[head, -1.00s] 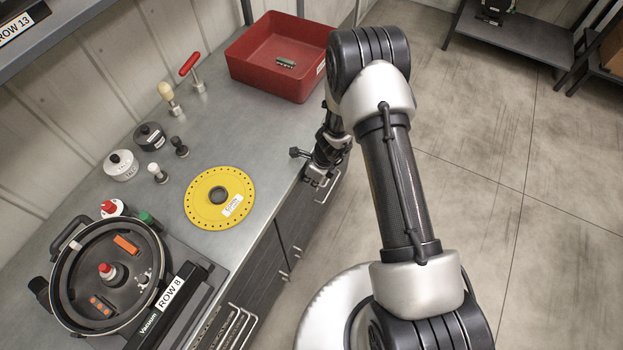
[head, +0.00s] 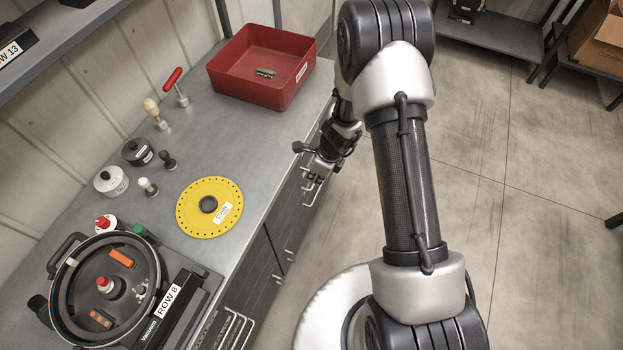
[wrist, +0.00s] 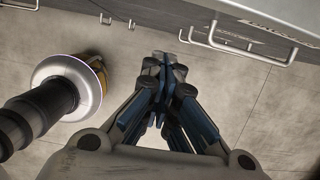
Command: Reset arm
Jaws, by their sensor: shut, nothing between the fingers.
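My gripper (head: 313,180) hangs just off the front edge of the workbench in the head view, over the floor beside the drawers. In the wrist view my gripper (wrist: 178,62) has its fingers together, with nothing between them. My arm rises from the base at the bottom of the head view, and its elbow stands high at the top.
The bench (head: 255,150) holds a yellow seed disc (head: 190,222), a round seed meter housing (head: 80,300), a red bin (head: 235,88), several knobs and two lidded pots. Drawer handles (wrist: 245,45) stick out near my gripper.

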